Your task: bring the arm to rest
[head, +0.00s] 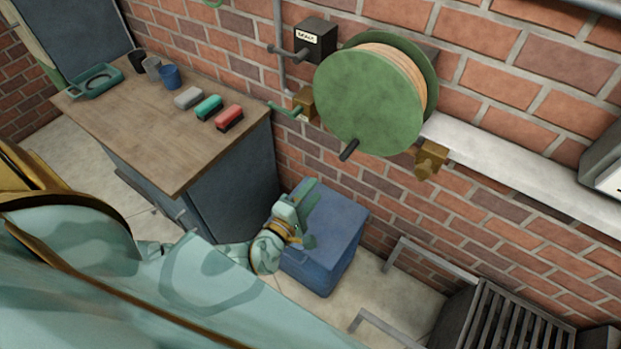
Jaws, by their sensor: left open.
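My left arm comes in from the left, pale green with darker patches and gold bands. My left gripper (308,214) is at its end, over the blue box (340,232) on the floor. Its two green fingers are apart and I see nothing between them. I cannot tell whether the fingers touch the box lid. My right gripper is not in view.
A wooden-topped bench (165,135) stands at the left, with brushes (229,118), cups (170,77) and a green tray (95,80). A green reel (368,103) hangs on the brick wall. A slatted dark crate (500,318) stands at lower right.

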